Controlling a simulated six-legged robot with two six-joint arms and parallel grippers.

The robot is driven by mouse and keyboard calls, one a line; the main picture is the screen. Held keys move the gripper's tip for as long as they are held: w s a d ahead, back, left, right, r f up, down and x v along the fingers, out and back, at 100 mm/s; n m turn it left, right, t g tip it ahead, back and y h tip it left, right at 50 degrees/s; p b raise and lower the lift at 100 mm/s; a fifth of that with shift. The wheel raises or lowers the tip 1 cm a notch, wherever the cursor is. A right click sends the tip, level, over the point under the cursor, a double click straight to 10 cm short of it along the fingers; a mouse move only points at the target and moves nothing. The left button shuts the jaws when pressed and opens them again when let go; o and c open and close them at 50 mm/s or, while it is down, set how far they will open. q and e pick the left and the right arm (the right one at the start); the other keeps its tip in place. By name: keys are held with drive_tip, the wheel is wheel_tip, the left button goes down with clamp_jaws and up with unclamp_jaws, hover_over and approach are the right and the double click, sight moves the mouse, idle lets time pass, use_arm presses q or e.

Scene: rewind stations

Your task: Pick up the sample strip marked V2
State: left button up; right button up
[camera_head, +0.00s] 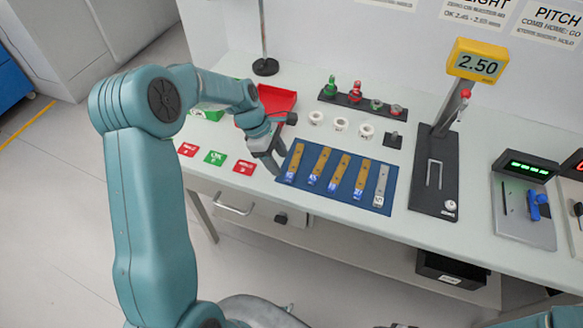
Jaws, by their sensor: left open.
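Several sample strips lie side by side on a blue mat (305,189) on the table. Most are brown with a bluish labelled near end: the leftmost strip (295,160), a second strip (320,164), a third strip (340,172) and a fourth strip (361,179). The rightmost strip (381,185) is grey. The labels are too small to read, so I cannot tell which is V2. My left gripper (277,168) is open and empty, pointing down at the mat's left edge, beside the leftmost strip. My right gripper is out of view.
Red and green cards (215,158) lie left of the mat. A red tray (276,99) stands behind my left gripper. White rings (340,124) and a dark rack (361,102) are behind the mat. A gauge with a yellow display (477,61) and a scale (524,212) stand right.

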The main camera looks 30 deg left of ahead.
sight(286, 174)
use_arm(q)
drive_tip(key=x, duration=0.3)
drive_tip(key=p+x, duration=0.1)
drive_tip(key=x, duration=0.1)
drive_tip(key=shift+a+f, duration=0.2)
drive_tip(key=shift+f, duration=0.2)
clamp_jaws()
drive_tip(key=shift+w, duration=0.1)
drive_tip(key=shift+r, duration=0.1)
